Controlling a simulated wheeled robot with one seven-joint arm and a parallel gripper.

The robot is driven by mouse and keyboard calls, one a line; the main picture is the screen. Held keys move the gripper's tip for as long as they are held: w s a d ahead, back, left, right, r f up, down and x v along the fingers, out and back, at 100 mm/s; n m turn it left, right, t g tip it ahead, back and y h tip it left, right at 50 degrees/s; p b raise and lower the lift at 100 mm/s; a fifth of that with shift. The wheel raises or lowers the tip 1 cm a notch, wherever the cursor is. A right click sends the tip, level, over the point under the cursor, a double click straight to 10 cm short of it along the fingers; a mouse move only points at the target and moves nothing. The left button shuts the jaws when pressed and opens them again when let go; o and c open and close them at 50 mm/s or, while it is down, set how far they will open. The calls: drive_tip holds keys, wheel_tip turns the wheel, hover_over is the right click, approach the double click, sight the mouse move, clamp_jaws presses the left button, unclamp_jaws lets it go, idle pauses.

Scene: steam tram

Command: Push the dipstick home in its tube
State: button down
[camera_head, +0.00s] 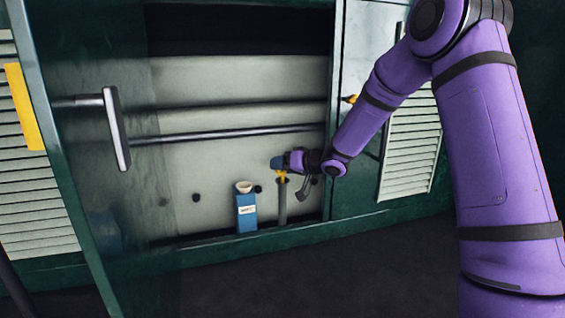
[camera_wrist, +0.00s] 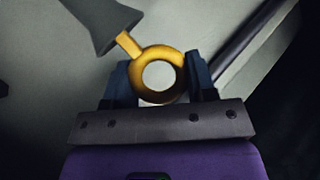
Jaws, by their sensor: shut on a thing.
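The dipstick has a yellow ring handle (camera_wrist: 144,72), which sits between the two dark blue fingers of my gripper (camera_wrist: 161,76). My gripper is shut on the ring. A short yellow stem runs from the ring to the flared mouth of the grey tube (camera_wrist: 101,22); how much of the rod is inside the tube is hidden. In the head view, my gripper (camera_head: 277,162) is at the top of the upright tube (camera_head: 283,206), and a bit of yellow dipstick (camera_head: 282,177) shows between them.
A blue container with a pale top (camera_head: 246,212) stands just left of the tube. A dark horizontal rod (camera_head: 235,134) crosses the open compartment above. A green door with a handle (camera_head: 117,130) stands at the left. A louvred panel (camera_head: 411,145) is at the right.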

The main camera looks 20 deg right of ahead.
drive_tip(key=shift+f, duration=0.55)
drive_tip(key=shift+c, duration=1.8)
unclamp_jaws()
drive_tip(key=o, duration=0.4)
drive_tip(key=shift+f, duration=0.1)
drive_tip(key=shift+c, duration=0.2)
drive_tip(key=shift+r, duration=3.1)
drive_tip(key=shift+r, duration=0.1)
